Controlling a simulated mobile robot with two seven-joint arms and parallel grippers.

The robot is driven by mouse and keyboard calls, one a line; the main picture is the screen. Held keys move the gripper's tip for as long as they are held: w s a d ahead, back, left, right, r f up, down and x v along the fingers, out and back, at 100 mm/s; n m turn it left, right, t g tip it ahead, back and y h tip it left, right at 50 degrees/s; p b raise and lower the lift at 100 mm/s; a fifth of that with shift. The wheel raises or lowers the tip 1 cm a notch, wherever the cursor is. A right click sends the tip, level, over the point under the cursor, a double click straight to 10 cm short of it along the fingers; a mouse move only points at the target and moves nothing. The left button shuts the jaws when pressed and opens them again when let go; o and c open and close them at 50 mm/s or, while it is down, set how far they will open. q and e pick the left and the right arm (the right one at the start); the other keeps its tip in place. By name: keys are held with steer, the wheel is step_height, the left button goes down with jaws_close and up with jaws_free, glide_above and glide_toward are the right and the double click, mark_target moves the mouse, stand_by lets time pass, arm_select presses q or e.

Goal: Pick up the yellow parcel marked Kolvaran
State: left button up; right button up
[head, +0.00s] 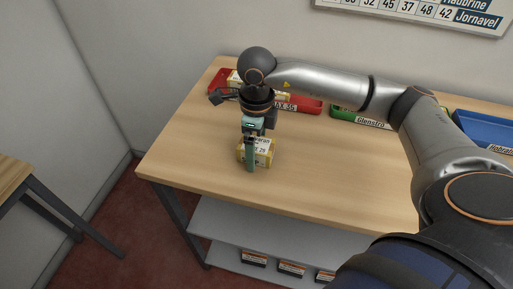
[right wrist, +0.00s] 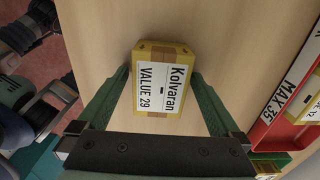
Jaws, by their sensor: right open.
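The yellow parcel (head: 262,155) stands on the wooden counter under my right gripper. In the right wrist view its label reads Kolvaran, VALUE 29, on the parcel (right wrist: 163,80). My right gripper (head: 250,165) points down at the parcel in the head view and partly hides it. In the right wrist view the green fingers of my right gripper (right wrist: 160,85) are open, one on each side of the parcel. My left gripper is not seen in the head view.
A red tray (head: 309,106) marked MAX 35 holds yellow parcels at the counter's back left. A green tray (head: 343,115) and a blue tray (head: 486,130) stand further right. The counter (head: 330,170) is clear right of the parcel. A grey shelf (head: 225,222) below holds several boxes.

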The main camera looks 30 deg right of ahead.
steer(key=c, duration=1.5)
steer(key=shift+r, duration=0.1)
